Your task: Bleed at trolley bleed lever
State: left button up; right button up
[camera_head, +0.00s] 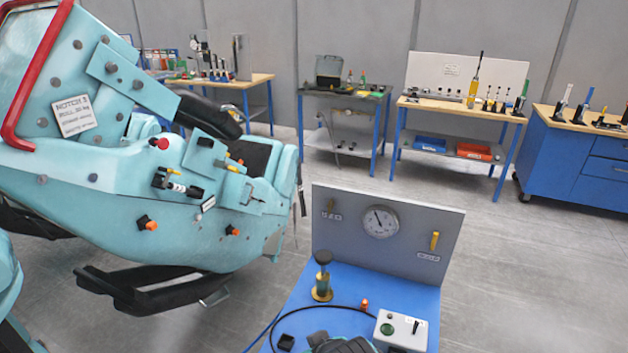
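The blue trolley (345,283) stands in front at the lower middle, with an upright grey panel (345,240) at its back. The panel carries a round white gauge (380,221) with a dark needle. A yellow lever (435,241) stands upright at the panel's right, above a small label. The labels are too small to read, so I cannot tell which is the bleed lever. Neither gripper is recognizable in view.
On the trolley are a brass, black-knobbed pump-like part (322,285), a black hose (300,309) and a grey switch box (401,331). A dark object (343,345) is cut off at the bottom. A teal coaster car (150,205) fills the left. Workbenches (460,107) line the back; floor at right is clear.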

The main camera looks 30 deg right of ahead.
aim_at(436, 234)
jog(key=k+l+z, duration=0.1)
jog(key=z, duration=1.55)
jog(key=i+l, duration=0.1)
jog(key=i, duration=0.3)
